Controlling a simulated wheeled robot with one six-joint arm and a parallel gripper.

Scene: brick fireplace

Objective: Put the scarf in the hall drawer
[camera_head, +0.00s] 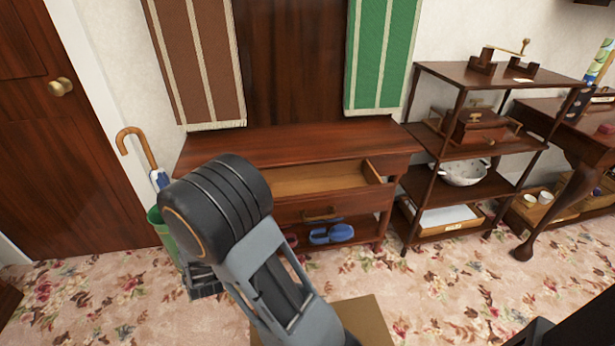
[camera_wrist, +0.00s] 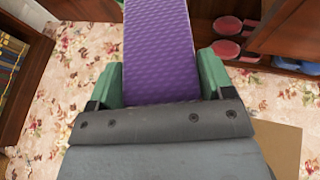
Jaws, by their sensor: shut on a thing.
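My gripper (camera_wrist: 158,80) is shut on a purple textured strip of cloth, which I take as the scarf (camera_wrist: 160,40). The scarf lies between the two green fingers and runs out of the top of the wrist view. In the head view my arm hides the gripper and the scarf. The hall drawer (camera_head: 310,180) is pulled open in the dark wooden hall stand (camera_head: 290,140). The visible part of its inside looks empty; my arm covers its left end.
Brown (camera_head: 198,60) and green (camera_head: 382,55) striped cloths hang above the stand. Blue shoes (camera_head: 332,233) sit on its low shelf; pink shoes (camera_wrist: 228,27) show in the wrist view. A green umbrella bin (camera_head: 158,222) stands left, a shelf unit (camera_head: 470,75) right.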

